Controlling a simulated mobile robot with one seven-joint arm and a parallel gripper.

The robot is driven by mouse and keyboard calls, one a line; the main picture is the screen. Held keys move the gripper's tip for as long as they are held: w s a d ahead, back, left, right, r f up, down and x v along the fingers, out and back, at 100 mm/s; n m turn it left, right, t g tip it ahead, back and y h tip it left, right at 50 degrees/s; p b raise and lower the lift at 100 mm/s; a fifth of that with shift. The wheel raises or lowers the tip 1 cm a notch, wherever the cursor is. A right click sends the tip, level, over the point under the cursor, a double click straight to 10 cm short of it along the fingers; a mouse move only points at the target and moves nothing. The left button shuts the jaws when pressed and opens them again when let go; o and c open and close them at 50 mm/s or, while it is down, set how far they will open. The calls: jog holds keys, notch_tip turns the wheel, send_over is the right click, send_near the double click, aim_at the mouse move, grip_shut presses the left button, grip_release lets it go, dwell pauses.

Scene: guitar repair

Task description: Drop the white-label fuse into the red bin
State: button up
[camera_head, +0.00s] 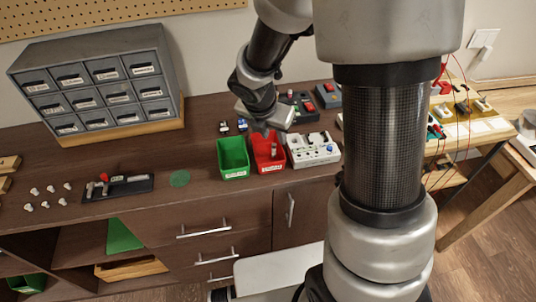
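The red bin (270,166) stands on the dark brown workbench, right of a green bin. My gripper (268,133) points down at the back part of the red bin, and its fingertips overlap the bin's opening in the picture. The fingers are small and dark here, so I cannot tell whether they are open or shut, or whether they hold anything. I cannot make out a white-label fuse. The inside of the red bin is partly hidden by my gripper.
The green bin (233,173) touches or nearly touches the red bin. A white box with knobs (313,160) stands close on the right. Small blue-and-white parts (242,125) lie behind the bins. A grey drawer cabinet (100,82) stands at the back left. The bench's front left holds small white pieces (46,197).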

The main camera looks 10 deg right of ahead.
jog(key=p+v, duration=0.4)
jog(key=v, duration=1.3)
jog(key=shift+s+r+p, duration=0.15)
jog(key=shift+s+p, duration=0.05)
jog(key=shift+p, duration=0.2)
jog(key=s+d+r+m+t+y+p, duration=0.1)
jog(key=s+r+m, duration=0.5)
jog(key=m, duration=0.8)
jog(key=s+d+r+m+t+y+p, duration=0.1)
jog(key=s+r+m, duration=0.6)
jog(key=m, duration=0.7)
jog(key=shift+s+d+y+p, duration=0.4)
jog(key=shift+s+d+p, duration=0.2)
jog(key=shift+d+p, duration=0.5)
jog(key=shift+d, duration=0.15)
